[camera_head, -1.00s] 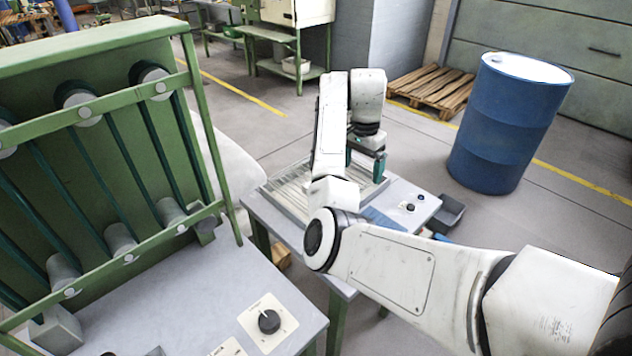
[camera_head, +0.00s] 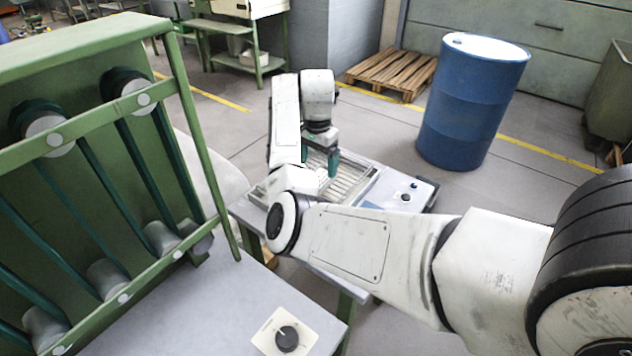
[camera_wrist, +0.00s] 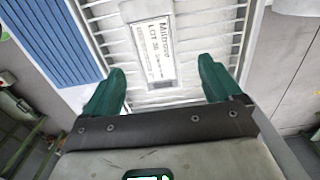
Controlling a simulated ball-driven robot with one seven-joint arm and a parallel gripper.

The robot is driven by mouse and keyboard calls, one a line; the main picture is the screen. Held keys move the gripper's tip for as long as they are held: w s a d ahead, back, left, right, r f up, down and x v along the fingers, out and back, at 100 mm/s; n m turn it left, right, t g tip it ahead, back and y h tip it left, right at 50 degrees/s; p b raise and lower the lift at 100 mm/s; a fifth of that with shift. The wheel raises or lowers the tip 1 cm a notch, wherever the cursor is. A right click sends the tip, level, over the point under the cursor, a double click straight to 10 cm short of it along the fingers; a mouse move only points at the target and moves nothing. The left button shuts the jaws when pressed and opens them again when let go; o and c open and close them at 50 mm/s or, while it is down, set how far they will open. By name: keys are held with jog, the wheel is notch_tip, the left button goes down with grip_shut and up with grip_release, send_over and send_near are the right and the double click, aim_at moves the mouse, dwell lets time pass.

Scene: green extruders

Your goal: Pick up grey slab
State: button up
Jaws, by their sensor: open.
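A grey slab (camera_wrist: 155,50) with a white printed label lies on a slatted light-grey tray (camera_wrist: 218,22) in the wrist view. My gripper (camera_wrist: 161,68) is open, with its two teal fingers apart on either side of the slab's near end in that view. No contact with the slab is visible. In the head view my gripper (camera_head: 320,162) points down over the tray (camera_head: 372,176) on the small table. I cannot make out the slab clearly there, because my arm and fingers cover part of the tray.
A blue ribbed panel (camera_wrist: 50,40) lies left of the tray in the wrist view. A green-framed machine (camera_head: 110,150) stands close on the left, with a dial (camera_head: 287,338) on its grey top. A blue barrel (camera_head: 470,105) and a wooden pallet (camera_head: 395,72) stand behind the table.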

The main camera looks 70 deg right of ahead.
aim_at(317, 178)
jog(key=f, duration=0.4)
jog(key=shift+s+a+p, duration=0.15)
jog(key=shift+a+p, duration=0.2)
jog(key=shift+f, duration=0.7)
jog(key=shift+c, duration=0.3)
jog(key=c, duration=1.2)
jog(key=shift+r, duration=0.1)
jog(key=shift+c, duration=0.6)
jog(key=shift+r, duration=0.1)
